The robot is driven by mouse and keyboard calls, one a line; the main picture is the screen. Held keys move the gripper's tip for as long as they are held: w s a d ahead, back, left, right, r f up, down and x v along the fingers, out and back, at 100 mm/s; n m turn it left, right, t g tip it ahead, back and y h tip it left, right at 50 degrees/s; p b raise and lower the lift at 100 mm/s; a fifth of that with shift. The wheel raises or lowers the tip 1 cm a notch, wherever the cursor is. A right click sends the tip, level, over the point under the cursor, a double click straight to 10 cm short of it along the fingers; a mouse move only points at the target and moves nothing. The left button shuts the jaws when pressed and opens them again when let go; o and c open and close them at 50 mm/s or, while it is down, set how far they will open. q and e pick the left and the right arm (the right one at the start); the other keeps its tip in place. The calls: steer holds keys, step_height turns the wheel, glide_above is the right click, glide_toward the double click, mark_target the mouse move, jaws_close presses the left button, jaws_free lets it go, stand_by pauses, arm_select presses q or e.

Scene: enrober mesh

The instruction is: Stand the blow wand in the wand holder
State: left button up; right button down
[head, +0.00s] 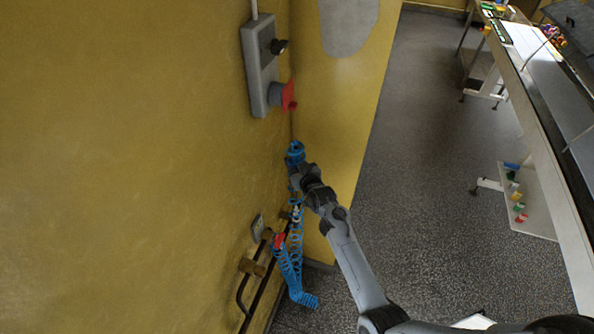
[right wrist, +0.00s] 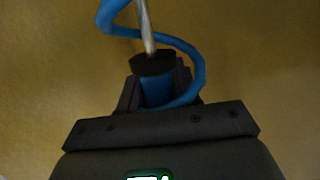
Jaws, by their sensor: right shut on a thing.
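My right gripper (head: 297,170) is shut on the blow wand, close to the yellow wall. In the right wrist view the wand (right wrist: 155,92) shows a blue body between the fingers, a dark collar and a thin metal tube pointing up out of the frame. A blue hose (right wrist: 187,48) loops around the tube. In the head view, blue (head: 295,150) shows just above the gripper, and a blue coiled hose (head: 289,268) hangs below it. I cannot pick out the wand holder for certain. My left gripper is in neither view.
A grey box (head: 258,65) with a black knob and a red part (head: 289,97) is on the wall above the gripper. Dark pipes (head: 243,290) and a red fitting (head: 278,241) are low on the wall. Grey floor is open toward the long table (head: 545,105) at right.

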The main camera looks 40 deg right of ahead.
stand_by(0.4)
steer(key=shift+r, duration=0.15)
step_height(320, 180, down, 4)
steer(key=shift+r+b, duration=0.25)
steer(key=shift+b, duration=0.85)
step_height(320, 180, down, 2)
steer(key=shift+f+b, duration=0.1)
steer(key=shift+b, duration=0.7)
steer(key=shift+f, duration=0.25)
